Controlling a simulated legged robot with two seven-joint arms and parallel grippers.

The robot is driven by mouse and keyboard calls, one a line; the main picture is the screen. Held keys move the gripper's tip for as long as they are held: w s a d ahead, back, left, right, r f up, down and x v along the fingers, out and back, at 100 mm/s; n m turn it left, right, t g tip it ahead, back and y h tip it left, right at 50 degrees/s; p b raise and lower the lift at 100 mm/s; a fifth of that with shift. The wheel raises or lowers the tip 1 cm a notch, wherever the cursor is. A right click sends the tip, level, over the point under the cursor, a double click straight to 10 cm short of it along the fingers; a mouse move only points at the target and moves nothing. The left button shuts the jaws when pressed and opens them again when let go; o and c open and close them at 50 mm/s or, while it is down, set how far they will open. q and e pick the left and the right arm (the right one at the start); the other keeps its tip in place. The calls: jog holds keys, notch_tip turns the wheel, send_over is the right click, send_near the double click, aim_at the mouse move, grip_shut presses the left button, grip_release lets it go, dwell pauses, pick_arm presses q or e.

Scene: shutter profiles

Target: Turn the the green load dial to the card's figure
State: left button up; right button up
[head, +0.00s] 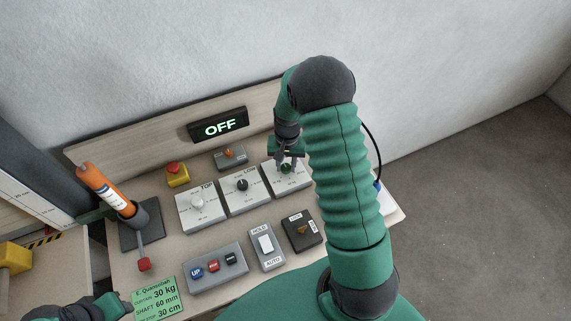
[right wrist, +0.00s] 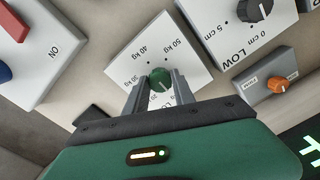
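In the head view the dial (head: 286,169) is partly covered by my right gripper (head: 286,162). In the right wrist view the right gripper's fingers (right wrist: 160,80) stand on either side of the dial; contact is unclear. The dial's pointer cannot be read. The green card (head: 160,300) reads 30 kg, 60 mm and 30 cm. My left gripper (head: 112,306) is beside the card's left edge, its fingers not clear.
TOP (head: 201,206) and LOW (head: 244,192) dial panels stand left of the load panel. An orange knob box (head: 230,157), a red stop button (head: 175,172) and a lit OFF display (head: 219,125) are behind. Push buttons (head: 214,265), a HOLD/AUTO switch (head: 266,246) and a dark lock box (head: 301,230) are in front.

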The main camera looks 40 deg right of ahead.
grip_shut()
jog(key=shift+r+m, duration=0.1)
jog(key=shift+m, duration=0.2)
jog(key=m+p, duration=0.2)
jog(key=m, duration=0.3)
jog(key=shift+m, duration=0.3)
jog(key=m+p, duration=0.1)
jog(key=m, duration=0.4)
jog(key=shift+w+p, duration=0.2)
jog(key=shift+p, duration=0.2)
jog(key=shift+m, duration=0.4)
jog(key=shift+o, duration=2.2)
grip_release()
jog(key=o, duration=0.3)
jog(key=shift+a, duration=0.1)
jog(key=shift+o, duration=0.2)
